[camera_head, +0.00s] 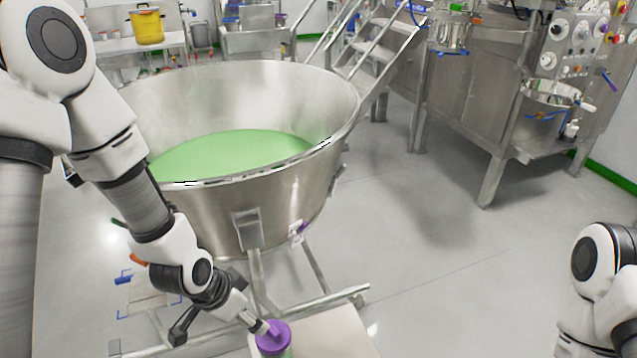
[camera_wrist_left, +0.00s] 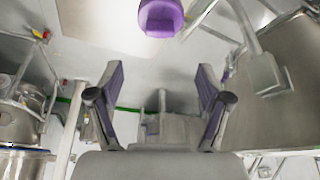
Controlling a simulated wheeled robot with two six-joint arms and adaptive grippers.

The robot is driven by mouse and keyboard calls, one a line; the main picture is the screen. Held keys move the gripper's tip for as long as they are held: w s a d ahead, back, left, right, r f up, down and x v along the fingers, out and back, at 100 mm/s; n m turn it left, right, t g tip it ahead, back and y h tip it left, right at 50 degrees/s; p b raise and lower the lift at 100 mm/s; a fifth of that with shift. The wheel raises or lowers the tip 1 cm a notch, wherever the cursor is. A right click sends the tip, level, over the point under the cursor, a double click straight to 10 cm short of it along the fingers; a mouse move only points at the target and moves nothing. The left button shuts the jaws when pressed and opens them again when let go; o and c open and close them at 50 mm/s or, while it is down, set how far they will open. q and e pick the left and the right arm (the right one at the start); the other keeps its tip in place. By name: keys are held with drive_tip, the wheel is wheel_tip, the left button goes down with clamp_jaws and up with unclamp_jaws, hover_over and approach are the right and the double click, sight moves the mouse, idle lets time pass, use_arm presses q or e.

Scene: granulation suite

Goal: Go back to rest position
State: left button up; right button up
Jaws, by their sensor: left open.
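My left gripper (camera_head: 225,318) is low in the head view, beside a purple-capped container (camera_head: 273,340) with a green body. One finger overlaps the cap in that picture, and I cannot tell there whether they touch. In the left wrist view the two fingers of the left gripper (camera_wrist_left: 157,88) are spread wide with nothing between them. The purple cap (camera_wrist_left: 160,17) shows beyond the fingertips at the top. My right arm shows only as white links at the right edge, with its gripper out of view.
A large steel bowl (camera_head: 252,205) on a wheeled frame holds green material (camera_head: 230,153), close to my left arm. The container stands on a pale surface (camera_head: 325,335). Steel steps (camera_head: 375,50) and machinery (camera_head: 480,95) stand behind. The floor right of the bowl is clear.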

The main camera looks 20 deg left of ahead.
use_arm(q)
drive_tip(key=s+f+n+g+y, duration=0.2)
drive_tip(key=s+f+n, duration=0.4)
drive_tip(key=s+f, duration=1)
wheel_tip(320, 180, down, 4)
drive_tip(key=shift+a+r+n+g, duration=0.2)
drive_tip(key=shift+n+g, duration=0.1)
drive_tip(key=shift+g, duration=0.6)
